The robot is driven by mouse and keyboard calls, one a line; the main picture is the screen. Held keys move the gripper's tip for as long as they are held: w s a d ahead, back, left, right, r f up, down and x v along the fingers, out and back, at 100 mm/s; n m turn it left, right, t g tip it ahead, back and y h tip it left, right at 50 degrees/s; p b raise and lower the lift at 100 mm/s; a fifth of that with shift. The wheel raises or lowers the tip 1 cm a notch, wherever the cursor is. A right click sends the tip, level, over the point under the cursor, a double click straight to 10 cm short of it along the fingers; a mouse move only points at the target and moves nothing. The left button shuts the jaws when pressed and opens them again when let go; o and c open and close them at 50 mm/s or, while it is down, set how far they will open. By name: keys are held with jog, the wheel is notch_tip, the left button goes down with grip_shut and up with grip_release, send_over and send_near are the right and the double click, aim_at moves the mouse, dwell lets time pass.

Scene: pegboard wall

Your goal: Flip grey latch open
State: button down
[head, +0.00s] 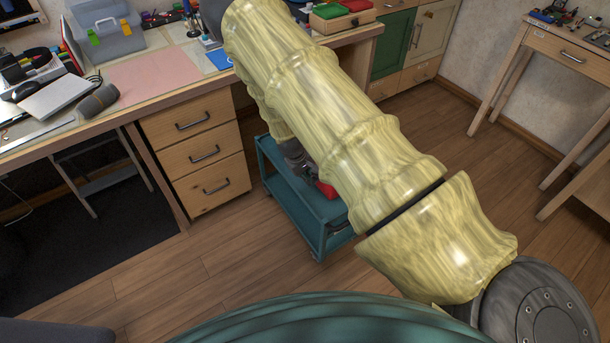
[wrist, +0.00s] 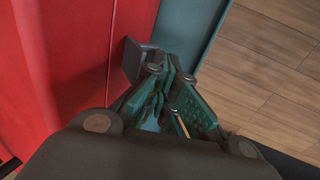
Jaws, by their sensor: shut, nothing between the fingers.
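A red box (wrist: 70,50) fills the left of the wrist view; a small part of what looks like the same red box (head: 326,189) shows in the head view beneath my arm. A grey latch (wrist: 131,60) sticks out from the red side of the box. My gripper (wrist: 167,70) is shut and empty, with its teal fingertips right beside the latch, on its right. I cannot tell whether they touch it. In the head view my arm hides the latch and most of the box.
The red box stands on a teal cart (head: 292,205), whose rim (wrist: 187,25) runs along the box in the wrist view. A workbench with wooden drawers (head: 203,155) is to the left of the cart. Wooden floor (head: 440,130) is clear to the right.

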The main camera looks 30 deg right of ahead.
jog(key=shift+f, duration=0.2)
jog(key=shift+r, duration=0.15)
jog(key=shift+r+p, duration=0.6)
jog(key=shift+r, duration=0.1)
jog(key=a+r+p, duration=0.1)
jog(key=a+r, duration=0.8)
jog(key=r, duration=0.1)
jog(key=shift+s+a+r+p, duration=0.15)
jog(key=shift+s+a+p, duration=0.05)
jog(key=shift+s+p, duration=0.2)
dwell(0.4)
jog(key=shift+s, duration=0.1)
